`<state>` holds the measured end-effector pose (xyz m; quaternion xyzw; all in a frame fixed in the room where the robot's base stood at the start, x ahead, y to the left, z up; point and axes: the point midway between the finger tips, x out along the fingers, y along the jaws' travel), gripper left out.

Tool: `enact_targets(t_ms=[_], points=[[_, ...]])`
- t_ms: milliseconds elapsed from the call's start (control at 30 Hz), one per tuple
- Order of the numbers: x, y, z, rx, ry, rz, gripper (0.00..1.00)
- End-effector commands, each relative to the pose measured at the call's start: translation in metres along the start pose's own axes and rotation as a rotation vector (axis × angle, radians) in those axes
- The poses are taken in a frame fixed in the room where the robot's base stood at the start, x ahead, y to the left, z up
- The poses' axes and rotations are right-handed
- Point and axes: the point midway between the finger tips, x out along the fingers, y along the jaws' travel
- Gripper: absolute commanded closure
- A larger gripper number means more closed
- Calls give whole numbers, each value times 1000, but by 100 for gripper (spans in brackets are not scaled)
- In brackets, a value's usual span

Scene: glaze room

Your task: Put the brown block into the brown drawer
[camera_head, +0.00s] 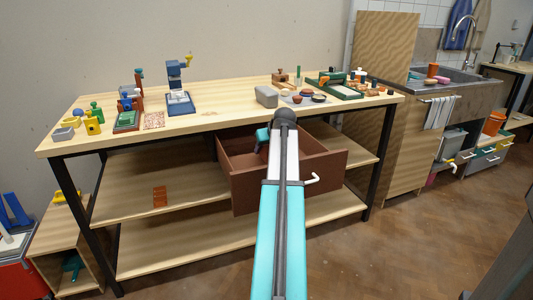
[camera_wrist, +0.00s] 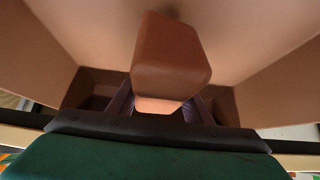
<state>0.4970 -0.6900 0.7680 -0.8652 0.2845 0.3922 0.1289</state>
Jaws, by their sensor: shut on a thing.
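The brown block (camera_wrist: 170,60) fills the middle of the wrist view, between the two fingers of my gripper (camera_wrist: 163,102), which is shut on it. The brown drawer (camera_head: 325,170) stands pulled out under the tabletop in the head view, with a white handle on its front. In the wrist view the drawer's brown walls (camera_wrist: 45,60) rise on both sides of the block. My gripper is at the drawer's opening. In the head view my arm hides the block and most of the gripper. I cannot tell whether the block touches the drawer floor.
The wooden table (camera_head: 225,117) above the drawer carries tools, a grey block (camera_head: 266,96) and small dishes. An orange-brown piece (camera_head: 160,197) lies on the middle shelf. A sink unit (camera_head: 455,85) stands at the right. The floor right of the drawer is clear.

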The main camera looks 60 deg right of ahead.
Motion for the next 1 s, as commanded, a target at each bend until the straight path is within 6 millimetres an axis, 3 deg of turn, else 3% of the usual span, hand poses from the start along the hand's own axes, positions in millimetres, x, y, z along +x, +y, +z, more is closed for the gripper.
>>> enact_targets(t_ms=[200,667,700,800,1000], points=[[12,0,10,0,5,1,100],[14,0,11,0,5,1,100],[16,0,13,0,0,0,51],[16,0,13,0,0,0,36],[16,0,13,0,0,0,36]])
